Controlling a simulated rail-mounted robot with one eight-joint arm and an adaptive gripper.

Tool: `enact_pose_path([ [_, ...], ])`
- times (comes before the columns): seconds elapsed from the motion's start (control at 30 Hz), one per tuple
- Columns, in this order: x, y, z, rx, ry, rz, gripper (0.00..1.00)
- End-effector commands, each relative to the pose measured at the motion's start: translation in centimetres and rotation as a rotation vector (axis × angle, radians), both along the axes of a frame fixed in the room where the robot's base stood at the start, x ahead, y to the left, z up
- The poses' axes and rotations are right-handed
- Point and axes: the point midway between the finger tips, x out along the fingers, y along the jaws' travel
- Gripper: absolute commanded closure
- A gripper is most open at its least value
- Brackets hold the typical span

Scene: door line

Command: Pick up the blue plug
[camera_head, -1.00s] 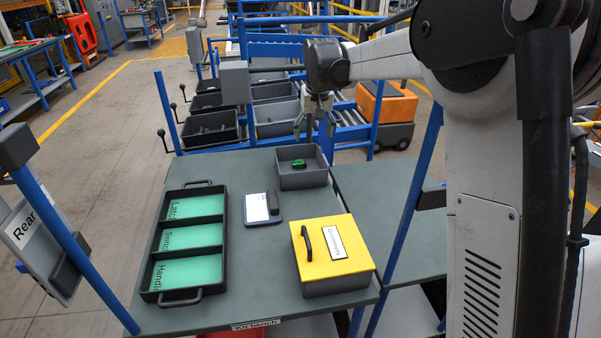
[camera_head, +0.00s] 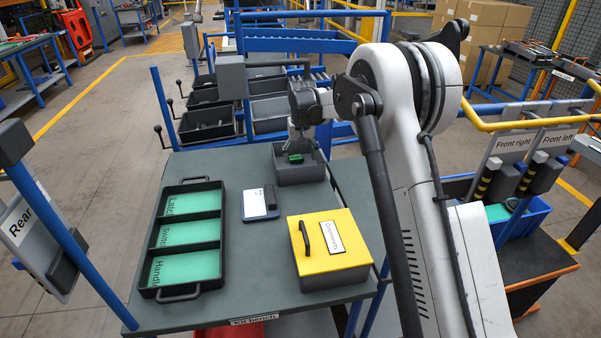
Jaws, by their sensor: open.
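I see no blue plug in this view. A small green part (camera_head: 295,158), which may be a plug, lies in a grey open bin (camera_head: 302,175) at the back edge of the bench. My gripper (camera_head: 301,144) points down over this bin, just above and behind the green part. It is open, and I see nothing held in it. Whether its fingers touch the green part cannot be told at this size.
A black tray (camera_head: 186,292) with three green-lined compartments lies on the bench (camera_head: 226,285). A tablet-like device (camera_head: 259,203) lies beside it. A yellow-lidded box (camera_head: 330,246) labelled Grommets stands front right. Blue posts and grey bins (camera_head: 205,123) stand around the bench.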

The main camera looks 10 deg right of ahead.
Motion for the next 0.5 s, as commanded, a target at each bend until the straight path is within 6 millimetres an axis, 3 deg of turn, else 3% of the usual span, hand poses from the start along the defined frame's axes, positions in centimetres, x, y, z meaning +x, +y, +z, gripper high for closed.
enact_pose_path([
  [0.33,0.4,-0.1,-2.1,0.0,0.0,0.0,0.34],
  [0.5,1.0,-0.5,-4.2,0.0,0.0,0.0,0.34],
])
